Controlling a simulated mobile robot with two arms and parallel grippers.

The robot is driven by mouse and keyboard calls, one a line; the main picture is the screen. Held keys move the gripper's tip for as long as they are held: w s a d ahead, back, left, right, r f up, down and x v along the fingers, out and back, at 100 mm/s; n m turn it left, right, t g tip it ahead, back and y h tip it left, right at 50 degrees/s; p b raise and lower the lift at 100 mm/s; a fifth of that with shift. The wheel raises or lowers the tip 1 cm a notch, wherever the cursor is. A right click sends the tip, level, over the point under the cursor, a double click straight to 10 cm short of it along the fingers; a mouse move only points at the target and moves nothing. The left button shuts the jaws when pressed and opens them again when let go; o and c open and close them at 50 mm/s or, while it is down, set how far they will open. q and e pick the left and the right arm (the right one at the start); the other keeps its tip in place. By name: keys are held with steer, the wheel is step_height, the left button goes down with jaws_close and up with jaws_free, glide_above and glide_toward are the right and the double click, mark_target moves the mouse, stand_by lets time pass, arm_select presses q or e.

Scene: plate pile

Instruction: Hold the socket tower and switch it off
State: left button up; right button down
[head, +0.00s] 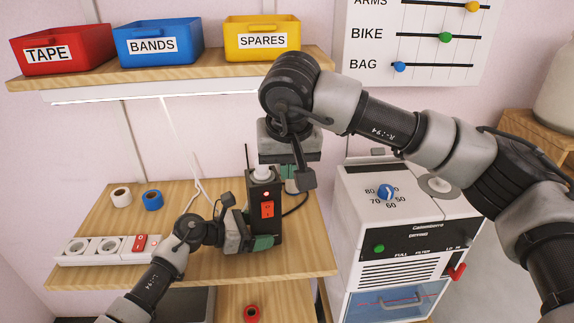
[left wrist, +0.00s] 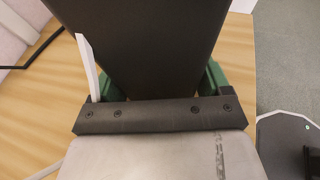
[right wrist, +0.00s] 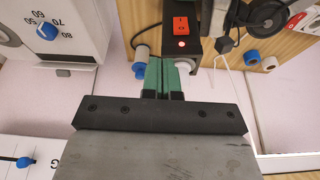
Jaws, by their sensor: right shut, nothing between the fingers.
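The black socket tower (head: 277,228) stands upright on the wooden bench. Its red rocker switch (head: 267,209) faces the front, and the right wrist view shows the switch (right wrist: 181,25) with a glowing red light below it. A white plug (head: 262,172) sits on its top. My left gripper (head: 252,230) is low at the tower, its green fingers on both sides of the black body (left wrist: 140,45). My right gripper (head: 289,176) points down by the tower's top, partly behind it. Its green fingers (right wrist: 164,78) are together and empty, apart from the switch.
A white power strip (head: 85,258) with a red switch lies left on the bench, before white (head: 120,197) and blue (head: 152,200) tape rolls. A white machine (head: 405,225) stands right. A shelf (head: 150,75) with bins hangs above. A cable runs behind the tower.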

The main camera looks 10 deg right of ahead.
arm_select(q)
steer(key=shift+c, duration=0.4)
arm_select(e)
steer(key=s+a+f+n+g+y, duration=0.1)
steer(key=s+a+f+g+y, duration=0.3)
steer(key=s+a+y, duration=0.6)
steer(key=s+a+r+m+y, duration=0.4)
steer(key=r+y, duration=0.1)
steer(key=y, duration=0.4)
steer(key=w+d+m+t+h, duration=0.35)
steer(key=d+m+t, duration=0.35)
steer(key=m+t, duration=1.1)
steer(key=s+d+f+m+g+h, duration=0.1)
steer(key=d+f+m+g+h, duration=0.1)
steer(key=d+f+m+h, duration=0.6)
step_height(320, 180, down, 3)
steer(key=m+h, duration=0.3)
steer(key=shift+d+m, duration=0.3)
steer(key=shift+m, duration=0.1)
steer(key=shift+w+f, duration=0.1)
steer(key=shift+w, duration=0.05)
